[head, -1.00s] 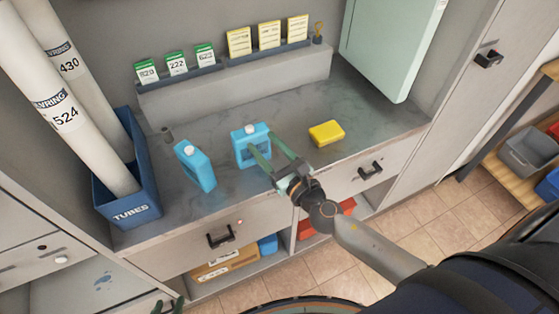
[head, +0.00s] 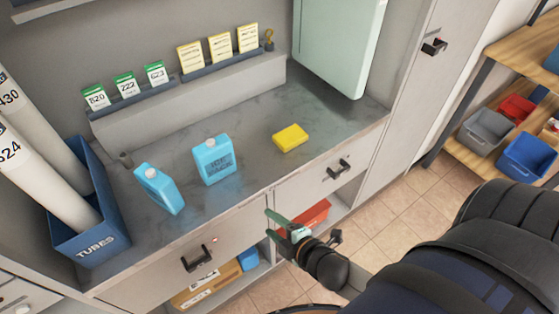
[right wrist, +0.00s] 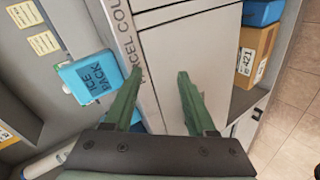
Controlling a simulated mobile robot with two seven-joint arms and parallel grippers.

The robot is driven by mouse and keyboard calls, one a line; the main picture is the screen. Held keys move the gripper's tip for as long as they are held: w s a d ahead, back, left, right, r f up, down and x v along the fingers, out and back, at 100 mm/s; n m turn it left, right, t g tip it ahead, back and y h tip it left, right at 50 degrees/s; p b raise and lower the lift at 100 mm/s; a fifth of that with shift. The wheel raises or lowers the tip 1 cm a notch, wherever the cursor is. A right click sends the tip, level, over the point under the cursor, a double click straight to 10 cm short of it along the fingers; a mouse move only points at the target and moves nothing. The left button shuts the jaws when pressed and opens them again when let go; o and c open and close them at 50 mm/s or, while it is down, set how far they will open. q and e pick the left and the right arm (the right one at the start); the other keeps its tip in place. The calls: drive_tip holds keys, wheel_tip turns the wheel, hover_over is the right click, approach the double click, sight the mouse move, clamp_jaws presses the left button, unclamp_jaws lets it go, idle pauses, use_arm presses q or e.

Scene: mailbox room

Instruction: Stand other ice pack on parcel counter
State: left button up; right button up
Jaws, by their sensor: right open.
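The left ice pack (head: 160,190) is turned at an angle near the counter's front left. The other ice pack (head: 214,160) stands to its right, its label facing front. One ice pack (right wrist: 91,77), its lettering readable, also shows in the right wrist view. My right gripper (head: 268,224) is open and empty, in front of the counter's edge and apart from both packs. Its two green fingers (right wrist: 160,75) are spread in the right wrist view. My left gripper is not seen.
A yellow block (head: 290,138) lies on the counter, right of the packs. A blue TUBES bin (head: 85,245) stands at the left end. Card racks (head: 190,75) line the back ledge. Drawers and open shelves with a cardboard box (head: 205,287) are below.

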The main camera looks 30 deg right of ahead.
drive_tip(key=s+a+f+m+g+y, duration=0.1)
drive_tip(key=s+f+m, duration=0.5)
drive_tip(key=m, duration=0.7)
drive_tip(key=shift+s+a+f+g, duration=0.4)
drive_tip(key=shift+a+g, duration=0.35)
drive_tip(key=shift+g, duration=0.15)
